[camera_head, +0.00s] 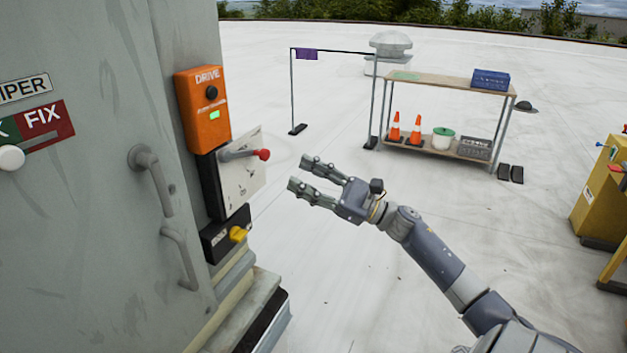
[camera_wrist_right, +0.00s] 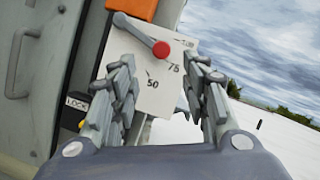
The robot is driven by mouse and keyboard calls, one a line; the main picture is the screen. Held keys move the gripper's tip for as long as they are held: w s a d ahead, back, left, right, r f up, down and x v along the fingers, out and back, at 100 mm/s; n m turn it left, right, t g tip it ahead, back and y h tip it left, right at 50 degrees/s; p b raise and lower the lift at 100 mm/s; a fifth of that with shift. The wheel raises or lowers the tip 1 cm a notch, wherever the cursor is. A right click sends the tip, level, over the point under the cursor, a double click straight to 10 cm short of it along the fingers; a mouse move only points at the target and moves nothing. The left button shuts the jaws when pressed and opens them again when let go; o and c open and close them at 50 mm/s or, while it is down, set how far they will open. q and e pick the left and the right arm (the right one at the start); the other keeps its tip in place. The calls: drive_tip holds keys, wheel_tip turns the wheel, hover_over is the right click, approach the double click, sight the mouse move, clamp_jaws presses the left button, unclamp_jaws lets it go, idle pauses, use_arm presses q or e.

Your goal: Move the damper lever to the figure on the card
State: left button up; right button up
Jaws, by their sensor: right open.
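The damper lever (camera_head: 240,154) is a grey arm with a red knob (camera_head: 263,155), mounted on a pale scale plate (camera_head: 243,181) on the cooler's side. In the right wrist view the red knob (camera_wrist_right: 161,49) lies just above the printed 75, with 50 lower down on the plate (camera_wrist_right: 145,90). My right gripper (camera_head: 304,175) is open and empty, to the right of the knob and apart from it. In the right wrist view its fingers (camera_wrist_right: 160,95) stand either side of the plate, below the knob. No figure card is clearly readable. My left gripper is not in view.
An orange DRIVE box (camera_head: 203,108) sits above the plate, and a black lock box with a yellow knob (camera_head: 238,234) below it. Door handles (camera_head: 152,175) stick out at left.

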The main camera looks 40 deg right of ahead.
drive_tip(key=shift+v, duration=0.95)
